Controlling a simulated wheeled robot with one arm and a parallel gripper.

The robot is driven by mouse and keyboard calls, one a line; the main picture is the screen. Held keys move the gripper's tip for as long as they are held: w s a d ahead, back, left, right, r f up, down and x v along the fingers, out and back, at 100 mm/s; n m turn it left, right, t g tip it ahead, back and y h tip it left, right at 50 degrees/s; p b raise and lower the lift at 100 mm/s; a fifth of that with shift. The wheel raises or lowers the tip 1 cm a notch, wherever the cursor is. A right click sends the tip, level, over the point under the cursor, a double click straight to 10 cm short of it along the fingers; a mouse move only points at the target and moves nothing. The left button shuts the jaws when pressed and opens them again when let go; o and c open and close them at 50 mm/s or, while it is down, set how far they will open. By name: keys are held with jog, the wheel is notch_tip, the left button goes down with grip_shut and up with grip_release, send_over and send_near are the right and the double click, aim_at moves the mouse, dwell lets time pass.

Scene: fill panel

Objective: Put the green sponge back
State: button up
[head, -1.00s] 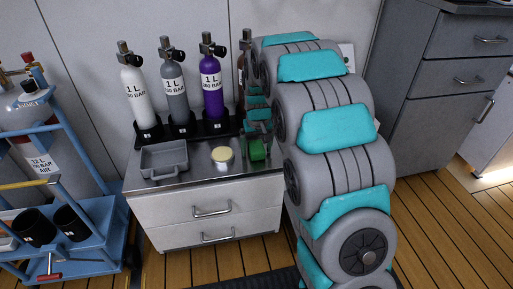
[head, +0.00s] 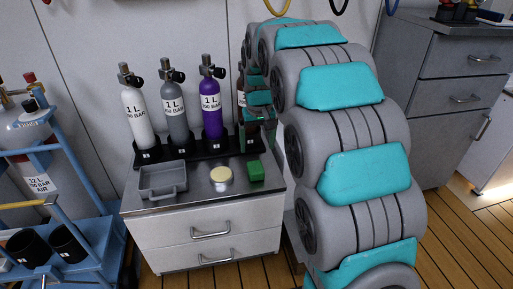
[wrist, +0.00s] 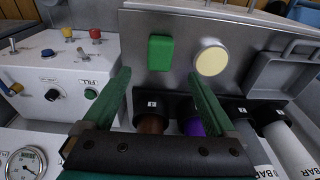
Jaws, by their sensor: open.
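The green sponge (head: 255,171) lies on the metal top of the low drawer cabinet (head: 210,197), just right of a round cream-coloured disc (head: 221,175). In the wrist view the sponge (wrist: 160,53) stands clear beyond the tips of my gripper (wrist: 158,74), whose two green fingers are spread wide with nothing between them. In the head view my grey and teal arm reaches over the cabinet's right side, and the gripper is partly hidden behind it, above and behind the sponge. The sponge and fingers look apart.
A grey tray (head: 163,181) sits left of the disc. Several small cylinders, among them a purple one (head: 211,103), stand in a black rack along the cabinet's back, close to my gripper. A panel with knobs and a gauge (wrist: 22,163) shows in the wrist view.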

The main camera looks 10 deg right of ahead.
jog(key=s+f+g, duration=0.2)
jog(key=s+g, duration=0.1)
jog(key=s, duration=3.8)
jog(key=shift+f, duration=0.35)
